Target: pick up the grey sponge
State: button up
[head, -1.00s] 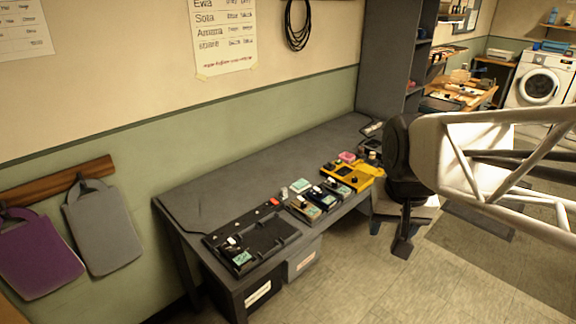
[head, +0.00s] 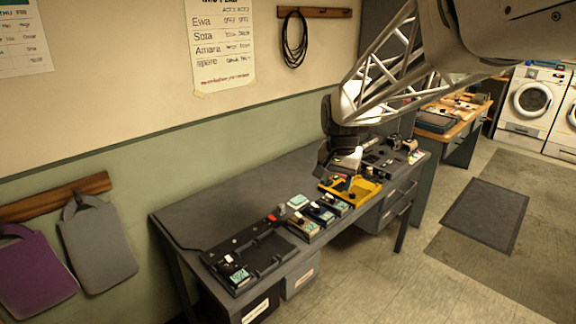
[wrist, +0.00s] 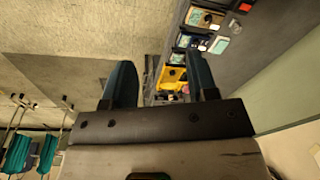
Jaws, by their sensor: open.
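My gripper (head: 342,160) hangs above the far half of the grey desk (head: 235,175) in the head view, over the yellow tray (head: 362,191). In the wrist view its two dark fingers (wrist: 160,76) are wide apart with nothing held between them. The yellow tray (wrist: 174,76) shows between the fingers, some way below. I cannot make out a grey sponge for certain in either view. The small items by the yellow tray are tiny, and my gripper hides part of that area in the head view.
A black tray (head: 268,249) lies at the near end of the desk. Several small boxed devices (head: 321,213) stand between it and the yellow tray. The desk's back left surface is bare. Grey and purple bags (head: 97,242) hang on the wall at left.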

jog(key=w+a+f+m, duration=0.1)
jog(key=w+a+f, duration=0.35)
jog(key=w, duration=0.45)
jog(key=w+a+f+m, duration=0.1)
jog(key=w+a+f, duration=0.2)
jog(key=w+f, duration=0.4)
jog(key=m+g, duration=0.1)
jog(key=m, duration=0.2)
send_over(282, 204)
notch_tip(282, 204, down, 12)
jog(key=shift+a+r, duration=0.1)
jog(key=shift+f, duration=1.35)
jog(key=shift+f, duration=2.6)
grip_shut()
